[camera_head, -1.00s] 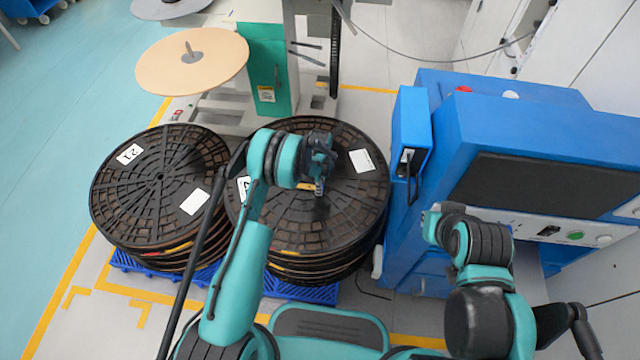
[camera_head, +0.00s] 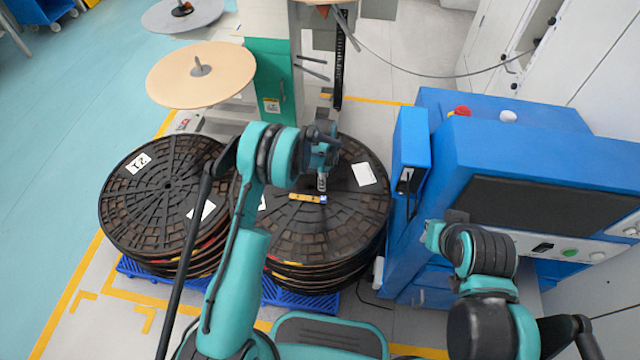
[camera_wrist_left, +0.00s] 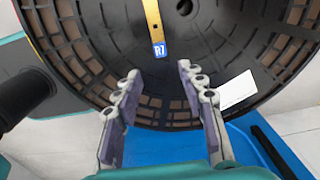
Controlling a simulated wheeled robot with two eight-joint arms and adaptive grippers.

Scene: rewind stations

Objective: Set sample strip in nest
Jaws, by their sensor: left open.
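The sample strip (camera_head: 308,198), yellow with a blue end, lies flat on top of the right stack of black reels (camera_head: 285,225). In the left wrist view the strip (camera_wrist_left: 154,28) shows an "R7" label on its blue end, just beyond my fingertips. My left gripper (camera_head: 322,184) is over that reel, close to the strip's blue end. In the wrist view its jaws (camera_wrist_left: 159,72) are apart with nothing between them. My right gripper (camera_head: 435,232) is in front of the blue machine, and its fingers are not clear. I cannot make out the nest.
A second reel stack (camera_head: 165,190) stands to the left, on a blue pallet (camera_head: 135,270). A tan disc (camera_head: 200,85) stands behind. Floor at left is open.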

